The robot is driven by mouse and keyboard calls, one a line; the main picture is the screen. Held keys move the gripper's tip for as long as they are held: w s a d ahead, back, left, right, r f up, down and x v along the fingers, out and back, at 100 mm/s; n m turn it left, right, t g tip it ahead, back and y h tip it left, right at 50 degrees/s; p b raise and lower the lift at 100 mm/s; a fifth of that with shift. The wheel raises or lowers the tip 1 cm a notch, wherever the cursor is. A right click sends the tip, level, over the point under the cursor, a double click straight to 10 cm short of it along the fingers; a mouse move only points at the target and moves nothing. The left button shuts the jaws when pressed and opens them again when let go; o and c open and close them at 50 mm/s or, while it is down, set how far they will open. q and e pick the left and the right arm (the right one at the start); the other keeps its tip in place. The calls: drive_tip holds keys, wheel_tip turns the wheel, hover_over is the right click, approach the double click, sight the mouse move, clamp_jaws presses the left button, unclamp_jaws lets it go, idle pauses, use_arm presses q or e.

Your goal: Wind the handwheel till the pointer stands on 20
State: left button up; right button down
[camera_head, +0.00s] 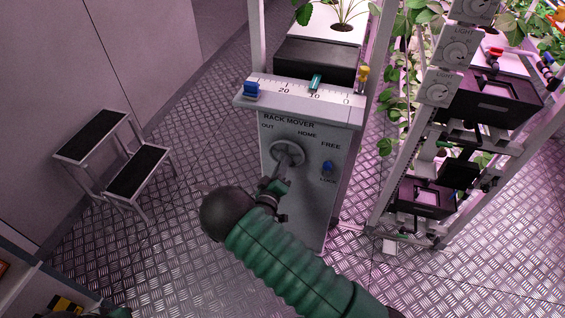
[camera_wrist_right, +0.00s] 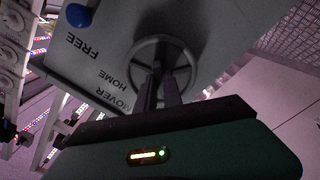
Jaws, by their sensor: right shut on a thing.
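The handwheel (camera_head: 276,150) is a grey ring on the front of the rack mover cabinet (camera_head: 311,215). It also shows in the right wrist view (camera_wrist_right: 184,55). My right gripper (camera_head: 286,164) is at the wheel, its two dark fingers shut on a part of it near the hub; the exact spot is partly hidden. The teal pointer (camera_head: 316,81) stands at about 10 on the white scale (camera_head: 300,92), which reads 20, 10, 0 from left to right. My left gripper is out of view.
A blue knob (camera_head: 328,166) sits right of the wheel, by the FREE and LOCK labels. A blue block (camera_head: 251,89) is at the scale's left end, a yellow piece (camera_head: 363,75) at its right. Plant racks stand right; a step stool (camera_head: 137,172) stands left. Open floor lies between stool and cabinet.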

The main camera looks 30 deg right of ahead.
drive_tip(key=shift+w+r+n, duration=0.2)
drive_tip(key=shift+r+n, duration=0.05)
drive_tip(key=shift+n, duration=0.35)
drive_tip(key=shift+a, duration=0.1)
drive_tip(key=c, duration=1.5)
unclamp_jaws()
drive_tip(key=shift+f, duration=0.2)
drive_tip(key=shift+s, duration=0.1)
